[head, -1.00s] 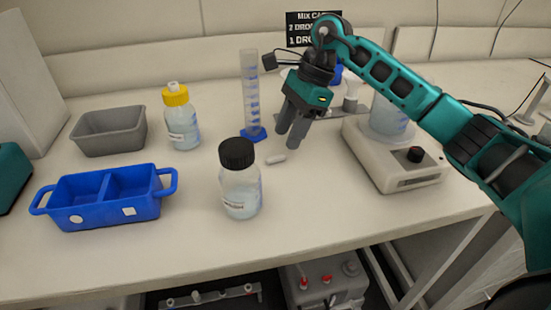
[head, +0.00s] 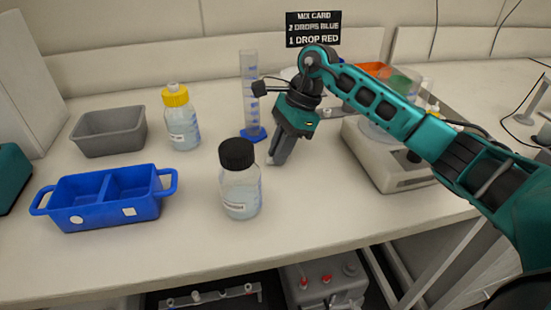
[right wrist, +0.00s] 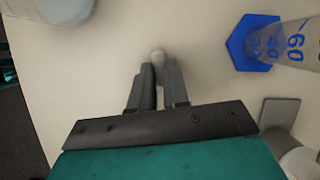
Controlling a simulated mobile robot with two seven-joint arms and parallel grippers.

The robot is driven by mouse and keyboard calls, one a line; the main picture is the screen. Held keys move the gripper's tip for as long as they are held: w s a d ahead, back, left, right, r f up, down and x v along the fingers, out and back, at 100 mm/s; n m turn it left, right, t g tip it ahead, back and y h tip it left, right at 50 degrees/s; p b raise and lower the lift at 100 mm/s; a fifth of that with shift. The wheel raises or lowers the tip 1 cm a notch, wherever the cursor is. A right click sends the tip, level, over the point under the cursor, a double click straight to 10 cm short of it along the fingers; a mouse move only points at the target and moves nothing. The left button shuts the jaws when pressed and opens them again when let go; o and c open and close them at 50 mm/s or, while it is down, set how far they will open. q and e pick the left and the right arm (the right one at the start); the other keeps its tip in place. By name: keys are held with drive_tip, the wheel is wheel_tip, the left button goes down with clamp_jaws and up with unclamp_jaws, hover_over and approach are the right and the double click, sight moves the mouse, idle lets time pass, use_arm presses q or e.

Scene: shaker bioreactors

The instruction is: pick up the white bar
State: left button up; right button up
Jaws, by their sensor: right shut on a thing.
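The white bar (right wrist: 158,58) is between the fingertips of my right gripper (right wrist: 159,75) in the right wrist view, with only its end showing past them. In the head view my right gripper (head: 275,160) points down at the table, right of the black-capped bottle (head: 240,185), and its fingers hide most of the bar; a small pale end (head: 269,161) shows at the tips. The gripper is shut on the bar, at or very near the table surface; I cannot tell whether the bar touches it. My left gripper is not in view.
The graduated cylinder on its blue base (head: 255,134) stands just behind the gripper. A white stirrer plate (head: 390,165) is to the right. A blue divided caddy (head: 105,200), grey tub (head: 108,133) and yellow-capped bottle (head: 182,122) are left. The front table strip is clear.

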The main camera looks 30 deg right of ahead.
clamp_jaws()
wheel_tip(320, 180, up, 20)
drive_tip(key=p, duration=0.1)
idle(0.6)
